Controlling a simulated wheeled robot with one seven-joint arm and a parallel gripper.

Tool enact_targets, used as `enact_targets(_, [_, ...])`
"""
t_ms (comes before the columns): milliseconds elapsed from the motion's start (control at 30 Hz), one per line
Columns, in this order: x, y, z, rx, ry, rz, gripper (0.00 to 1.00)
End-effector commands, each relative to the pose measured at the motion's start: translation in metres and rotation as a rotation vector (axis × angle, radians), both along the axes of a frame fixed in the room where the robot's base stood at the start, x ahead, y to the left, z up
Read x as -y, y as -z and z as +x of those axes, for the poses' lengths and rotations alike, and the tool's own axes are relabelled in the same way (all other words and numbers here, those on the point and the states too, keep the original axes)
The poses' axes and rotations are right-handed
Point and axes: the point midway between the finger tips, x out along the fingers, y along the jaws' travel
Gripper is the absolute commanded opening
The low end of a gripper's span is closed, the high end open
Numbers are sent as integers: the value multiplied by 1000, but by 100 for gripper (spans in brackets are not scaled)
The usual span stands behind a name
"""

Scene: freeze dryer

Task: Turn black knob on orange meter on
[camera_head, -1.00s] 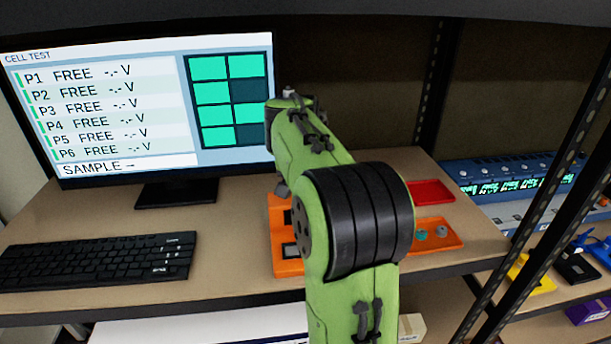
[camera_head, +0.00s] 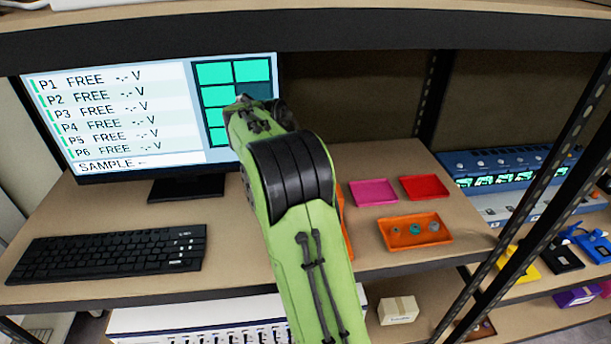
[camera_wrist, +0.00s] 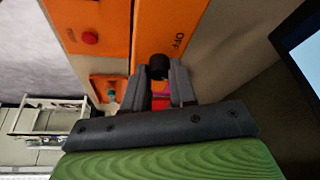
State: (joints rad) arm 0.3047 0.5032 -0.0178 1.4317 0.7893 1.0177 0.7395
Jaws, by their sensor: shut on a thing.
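The orange meter (camera_wrist: 165,25) fills the upper part of the wrist view, with a printed OFF label and a red round part on its face. The black knob (camera_wrist: 158,62) sits on the meter by the OFF label. My gripper (camera_wrist: 160,76) is shut on the black knob, one finger on each side of it. In the head view my green arm hides the gripper and the knob. Only a sliver of the meter (camera_head: 344,222) shows there beside my arm. The knob's exact turn angle cannot be told.
A monitor (camera_head: 110,120) and a keyboard (camera_head: 105,252) stand to the left. A pink tray (camera_head: 373,192), a red tray (camera_head: 424,187) and an orange tray (camera_head: 400,243) with small parts lie to the right. A dark shelf post (camera_head: 437,90) rises behind the shelf's right side.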

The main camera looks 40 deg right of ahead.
Motion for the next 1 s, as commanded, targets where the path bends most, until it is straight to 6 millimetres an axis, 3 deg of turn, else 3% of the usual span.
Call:
enact_targets(300, [0,-1,1,1,107,1,0])
enact_targets(800, [0,-1,1,3,125,-1,0])
enact_targets(833, [0,-1,1,3,125,-1,28])
enact_targets(1000, [0,0,1,2,125,-1,52])
